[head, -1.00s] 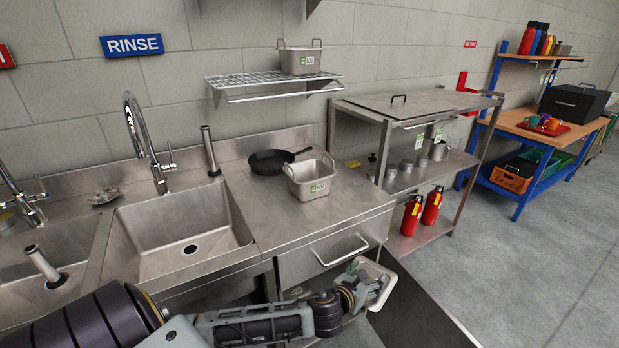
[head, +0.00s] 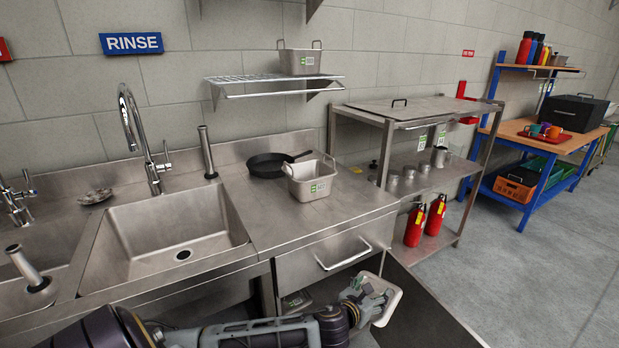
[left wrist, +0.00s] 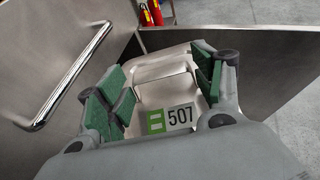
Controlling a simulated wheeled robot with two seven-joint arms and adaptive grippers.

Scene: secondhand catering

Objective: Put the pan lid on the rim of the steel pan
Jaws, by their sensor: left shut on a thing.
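My left gripper (head: 364,292) is shut on a pale steel, rounded rectangular piece that looks like the pan lid (head: 387,302). It is held tilted, in front of the counter and below its top. In the left wrist view the lid (left wrist: 163,73) lies between the green finger pads, with a green-and-white label reading 507. A steel pan (head: 312,181) with two loop handles stands upright and open on the counter, beyond my gripper. A similar pan (head: 299,62) stands on the wall rack. Which one the task means, I cannot tell. My right gripper is out of view.
A black frying pan (head: 268,166) sits just behind the counter pan. The counter's drawer handle (head: 343,254) juts out near my left gripper. The sink (head: 175,240) is to the left. A steel shelf unit (head: 440,110) stands to the right. The front of the counter top is clear.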

